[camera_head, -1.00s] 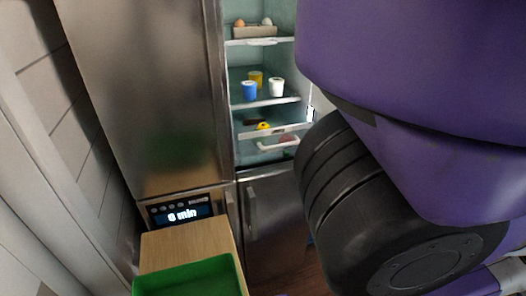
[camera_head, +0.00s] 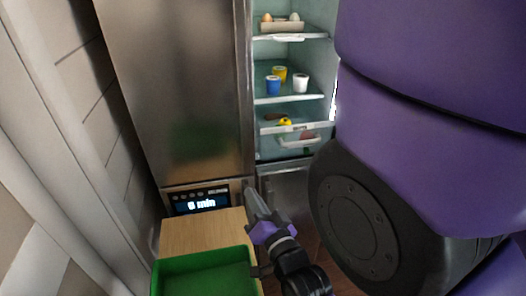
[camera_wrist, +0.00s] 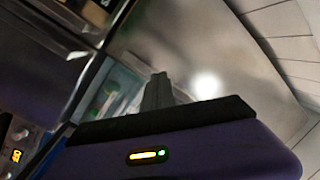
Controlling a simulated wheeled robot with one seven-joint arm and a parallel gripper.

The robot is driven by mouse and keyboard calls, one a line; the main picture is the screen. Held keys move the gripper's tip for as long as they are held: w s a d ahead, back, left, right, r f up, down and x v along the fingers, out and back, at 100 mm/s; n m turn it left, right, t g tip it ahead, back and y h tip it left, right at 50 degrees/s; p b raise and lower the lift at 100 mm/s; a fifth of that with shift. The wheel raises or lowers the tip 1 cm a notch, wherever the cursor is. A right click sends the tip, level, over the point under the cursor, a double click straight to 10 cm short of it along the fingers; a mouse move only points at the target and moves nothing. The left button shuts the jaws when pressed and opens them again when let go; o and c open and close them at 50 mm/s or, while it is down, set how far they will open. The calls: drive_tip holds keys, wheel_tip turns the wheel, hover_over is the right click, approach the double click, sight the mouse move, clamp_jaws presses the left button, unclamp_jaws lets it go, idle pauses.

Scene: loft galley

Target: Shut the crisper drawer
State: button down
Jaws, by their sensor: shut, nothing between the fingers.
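The open fridge compartment (camera_head: 262,109) stands in the middle of the head view. The crisper drawer (camera_head: 300,142) is at its bottom, a pale clear bin with a light handle and something reddish inside. It seems to stick out a little below the lowest shelf; how far is hard to tell. My gripper (camera_head: 251,194) is shut and empty, in front of the fridge, below and left of the drawer in the picture, and apart from it. In the wrist view, my gripper's fingers (camera_wrist: 158,90) are together, with the pale green fridge interior (camera_wrist: 112,92) beyond them at left.
A large steel door (camera_head: 185,90) fills the left of the fridge opening. A panel reading "0 min" (camera_head: 201,203) is below it. A wooden surface (camera_head: 195,235) with a green tray (camera_head: 160,270) lies in front. Shelves hold eggs, cups (camera_head: 273,85) and a yellow item (camera_head: 286,122).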

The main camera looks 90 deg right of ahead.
drive_tip(key=s+d+m+g+h, duration=0.2)
drive_tip(key=s+d+m+g, duration=0.2)
drive_tip(key=s+d+m, duration=0.4)
drive_tip(key=m+y+p, duration=0.1)
drive_tip(key=m+p, duration=0.3)
drive_tip(key=m, duration=0.1)
approach(261, 146)
drive_tip(key=d, duration=0.2)
drive_tip(key=w+d, duration=0.1)
drive_tip(key=d, duration=0.2)
drive_tip(key=shift+d, duration=0.2)
drive_tip(key=shift+w+d, duration=0.15)
drive_tip(key=shift+d, duration=0.5)
drive_tip(key=shift+f, duration=0.1)
